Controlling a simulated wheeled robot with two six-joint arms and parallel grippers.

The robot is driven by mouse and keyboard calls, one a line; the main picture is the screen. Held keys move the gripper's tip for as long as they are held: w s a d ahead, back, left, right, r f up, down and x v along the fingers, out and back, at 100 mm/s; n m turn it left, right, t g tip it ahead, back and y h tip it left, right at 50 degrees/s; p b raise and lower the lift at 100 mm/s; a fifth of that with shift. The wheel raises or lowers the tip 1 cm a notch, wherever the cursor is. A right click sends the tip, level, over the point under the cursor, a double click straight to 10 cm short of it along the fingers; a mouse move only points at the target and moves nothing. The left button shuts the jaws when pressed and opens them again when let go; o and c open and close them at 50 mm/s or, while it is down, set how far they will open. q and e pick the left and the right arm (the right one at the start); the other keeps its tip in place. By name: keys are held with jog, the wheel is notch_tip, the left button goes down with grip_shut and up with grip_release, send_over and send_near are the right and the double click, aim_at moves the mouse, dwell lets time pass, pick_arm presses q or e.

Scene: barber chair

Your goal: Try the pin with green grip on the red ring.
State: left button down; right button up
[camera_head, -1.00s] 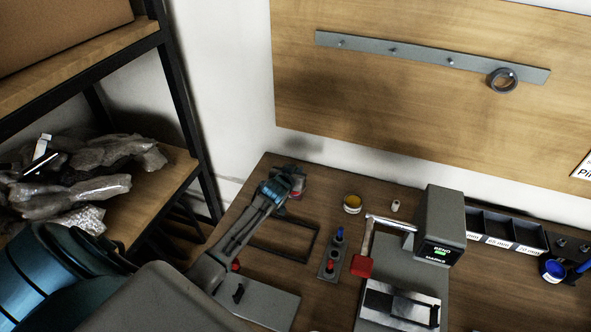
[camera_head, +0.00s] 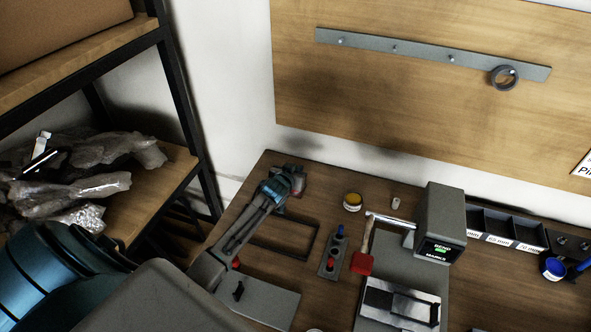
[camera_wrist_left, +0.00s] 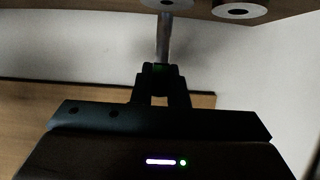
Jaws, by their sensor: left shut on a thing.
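My left gripper (camera_head: 292,180) is over the far left corner of the bench. In the left wrist view its jaws (camera_wrist_left: 161,76) are shut on the pin with green grip (camera_wrist_left: 164,38). Only a little green shows between the jaws, and the metal shaft points to the top of the picture. The shaft's tip meets or overlaps a pale round thing at the top edge; I cannot tell whether it is inside a hole. A red patch (camera_head: 297,194), possibly the red ring, shows beside the gripper, mostly hidden. My right gripper is not in view.
A red-headed brush (camera_head: 362,263) lies by the grey display unit (camera_head: 440,225). A yellow-topped pot (camera_head: 352,202) stands behind. Another holed disc (camera_wrist_left: 237,11) shows in the wrist view.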

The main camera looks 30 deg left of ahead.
pick_arm(q)
jog(key=shift+f+b, duration=0.35)
jog(key=shift+f, duration=0.2)
dwell(1.3)
jog(key=shift+r, duration=0.1)
notch_tip(320, 180, up, 6)
jog(key=p, duration=0.5)
dwell(0.3)
